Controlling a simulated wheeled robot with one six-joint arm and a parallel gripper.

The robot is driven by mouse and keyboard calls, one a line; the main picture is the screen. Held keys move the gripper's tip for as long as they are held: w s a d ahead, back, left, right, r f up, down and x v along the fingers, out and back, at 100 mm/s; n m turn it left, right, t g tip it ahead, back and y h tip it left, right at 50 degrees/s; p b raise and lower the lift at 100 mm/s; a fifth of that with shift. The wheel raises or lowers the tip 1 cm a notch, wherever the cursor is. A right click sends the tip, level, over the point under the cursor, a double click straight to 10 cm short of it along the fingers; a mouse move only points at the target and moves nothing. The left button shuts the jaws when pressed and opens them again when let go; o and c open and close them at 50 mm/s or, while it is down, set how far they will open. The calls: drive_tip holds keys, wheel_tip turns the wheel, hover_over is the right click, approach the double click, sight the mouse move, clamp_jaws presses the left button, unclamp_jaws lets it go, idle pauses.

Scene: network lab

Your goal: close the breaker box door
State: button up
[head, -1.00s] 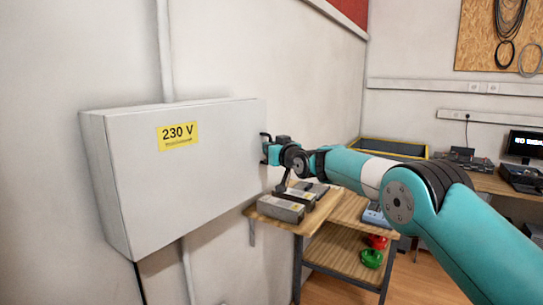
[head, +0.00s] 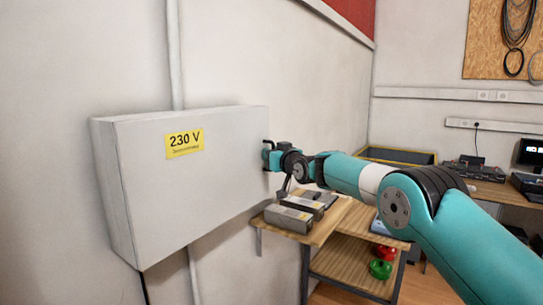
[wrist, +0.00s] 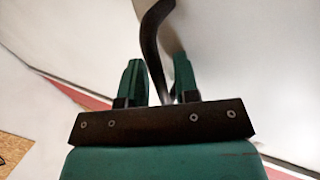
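The pale grey breaker box (head: 112,190) hangs on the wall at the left of the head view. Its door (head: 200,195), with a yellow 230 V label (head: 184,143), faces out; no gap shows along the left, top or bottom edges, and the box's right side is hidden. My gripper (head: 268,156) is at the door's right edge, on the dark handle. In the wrist view the curved dark handle (wrist: 152,35) passes between the two teal fingers of my gripper (wrist: 159,75), which sit close around it. Part of the handle is hidden behind the palm.
A wooden shelf cart (head: 335,220) with grey devices (head: 290,217) on top stands below and right of my gripper. Red and green spools (head: 381,269) sit on its lower shelf. A desk with equipment (head: 485,183) is at the far right. A conduit (head: 176,60) runs up the wall.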

drive_tip(key=shift+s+a+f, duration=0.1)
drive_tip(key=shift+s+a, duration=0.1)
drive_tip(key=shift+a, duration=0.05)
drive_tip(key=b+v, duration=0.8)
drive_tip(key=v, duration=0.9)
drive_tip(key=shift+d, duration=0.45)
drive_tip(key=s+d+f+g+h, duration=0.1)
drive_tip(key=s+f+g, duration=0.3)
drive_tip(key=s, duration=1)
drive_tip(key=s+d+f+g+h, duration=0.2)
drive_tip(key=s+f+g, duration=0.3)
drive_tip(key=s, duration=0.9)
drive_tip(key=s+d+f+g+h, duration=0.2)
drive_tip(key=s+f+g, duration=0.3)
drive_tip(key=s, duration=1)
drive_tip(key=shift+d+f+n+g, duration=0.25)
drive_tip(key=shift+d+n+g, duration=0.15)
drive_tip(key=shift+d+g, duration=0.3)
